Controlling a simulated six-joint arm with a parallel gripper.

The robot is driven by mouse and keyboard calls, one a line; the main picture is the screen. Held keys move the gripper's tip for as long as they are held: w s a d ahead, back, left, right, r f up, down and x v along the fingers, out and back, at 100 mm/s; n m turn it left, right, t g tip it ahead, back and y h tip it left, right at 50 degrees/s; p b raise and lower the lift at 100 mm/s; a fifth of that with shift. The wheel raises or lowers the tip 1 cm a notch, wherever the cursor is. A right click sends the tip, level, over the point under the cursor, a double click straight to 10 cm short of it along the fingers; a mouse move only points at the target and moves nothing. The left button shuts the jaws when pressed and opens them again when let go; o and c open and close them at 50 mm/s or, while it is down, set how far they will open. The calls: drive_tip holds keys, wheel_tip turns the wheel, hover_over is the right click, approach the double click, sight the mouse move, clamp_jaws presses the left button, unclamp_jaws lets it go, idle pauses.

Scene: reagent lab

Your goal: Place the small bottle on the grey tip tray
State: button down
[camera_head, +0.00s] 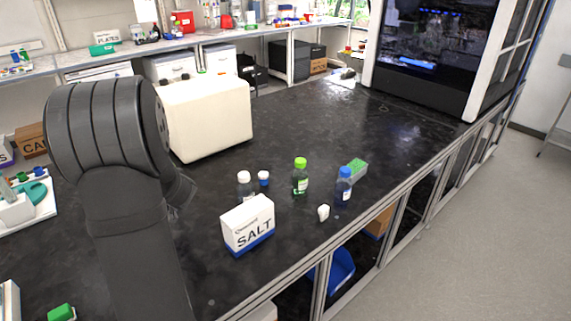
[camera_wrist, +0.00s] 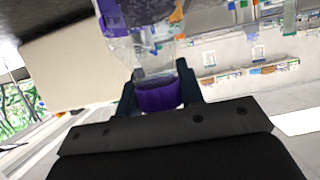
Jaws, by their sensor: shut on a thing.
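My gripper (camera_wrist: 160,70) is shut on a clear bottle with a purple cap (camera_wrist: 159,97) and a purple label, in the wrist view. The fingers lie on either side at the cap end, and the far end of the bottle is cut off by the picture's top edge. In the head view, my arm hides the gripper and the held bottle. I cannot make out a grey tip tray in either view.
On the black bench (camera_head: 300,130) stand a salt box (camera_head: 248,226), a white-capped bottle (camera_head: 245,186), a green-capped bottle (camera_head: 300,178), a blue-capped bottle (camera_head: 344,187) and a green rack (camera_head: 356,169). A cream box (camera_head: 208,115) stands behind my arm. The bench's far middle is clear.

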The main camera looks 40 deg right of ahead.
drive_tip(key=s+d+r+m+g+h, duration=0.1)
drive_tip(key=s+d+r+m+h, duration=0.15)
drive_tip(key=d, duration=0.95)
drive_tip(key=s+d+r+m+g+h, duration=0.1)
drive_tip(key=s+d+r+m+h, duration=0.2)
drive_tip(key=d, duration=0.9)
drive_tip(key=s+d+r+m+g+h, duration=0.1)
drive_tip(key=d+r+m+h, duration=0.25)
drive_tip(key=d, duration=0.85)
drive_tip(key=s+d+m+g+h, duration=0.5)
drive_tip(key=s+d+m+g, duration=0.45)
drive_tip(key=s+d, duration=1.75)
drive_tip(key=w+d+f+g, duration=0.1)
drive_tip(key=w+d+f, duration=0.1)
drive_tip(key=w+f, duration=0.9)
drive_tip(key=shift+w+d+f, duration=0.2)
drive_tip(key=shift+w+d, duration=0.1)
drive_tip(key=shift+w, duration=0.2)
drive_tip(key=shift+f, duration=0.15)
drive_tip(key=c, duration=1)
unclamp_jaws()
